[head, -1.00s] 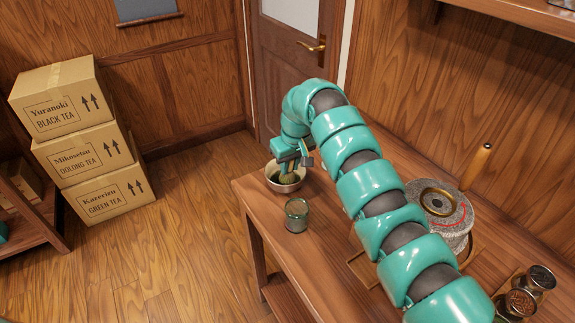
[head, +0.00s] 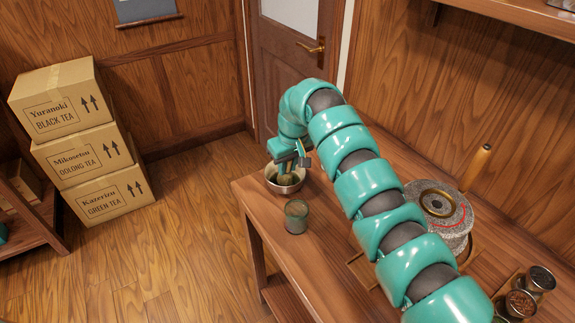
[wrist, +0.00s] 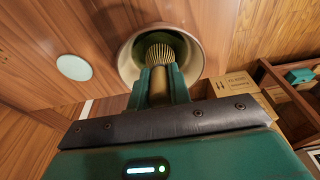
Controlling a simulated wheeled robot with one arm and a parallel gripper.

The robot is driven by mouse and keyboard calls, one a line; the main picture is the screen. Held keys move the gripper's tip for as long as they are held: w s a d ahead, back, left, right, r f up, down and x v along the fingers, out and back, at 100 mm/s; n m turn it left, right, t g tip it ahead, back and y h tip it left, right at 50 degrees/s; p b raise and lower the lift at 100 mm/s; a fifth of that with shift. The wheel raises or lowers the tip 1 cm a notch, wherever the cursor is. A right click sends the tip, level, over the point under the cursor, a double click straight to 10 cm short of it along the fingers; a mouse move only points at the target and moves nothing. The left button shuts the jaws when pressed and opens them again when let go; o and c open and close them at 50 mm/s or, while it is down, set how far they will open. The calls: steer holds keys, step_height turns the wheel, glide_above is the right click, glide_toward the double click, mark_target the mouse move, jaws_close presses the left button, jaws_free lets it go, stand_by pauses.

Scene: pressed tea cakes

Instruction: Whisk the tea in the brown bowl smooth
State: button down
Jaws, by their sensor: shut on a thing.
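The brown bowl (head: 283,189) stands near the far left end of the wooden table, with green tea inside. Its wide rim also shows in the wrist view (wrist: 126,62). My gripper (head: 287,166) is above the bowl, shut on the handle of a bamboo whisk (wrist: 160,51). The whisk points down, with its tines inside the bowl. In the wrist view, my two teal fingers (wrist: 161,82) flank the handle. The tine tips and much of the tea surface are hidden, so I cannot tell how smooth the tea is.
A glass jar (head: 296,217) stands close in front of the bowl. Stacked tea cartons (head: 90,150) are on the floor at left.

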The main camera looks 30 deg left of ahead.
steer(key=shift+p+v, duration=0.4)
steer(key=shift+v, duration=2.7)
steer(key=shift+r, duration=0.1)
steer(key=shift+w+a+p+v, duration=0.15)
steer(key=shift+p+v, duration=0.3)
steer(key=shift+v, duration=0.35)
steer(key=shift+a+p+v, duration=0.1)
steer(key=shift+p+v, duration=0.4)
steer(key=shift+v, duration=0.3)
steer(key=shift+w+a+p+v, duration=0.15)
steer(key=shift+p+v, duration=0.3)
steer(key=shift+v, duration=0.3)
steer(key=shift+r, duration=0.1)
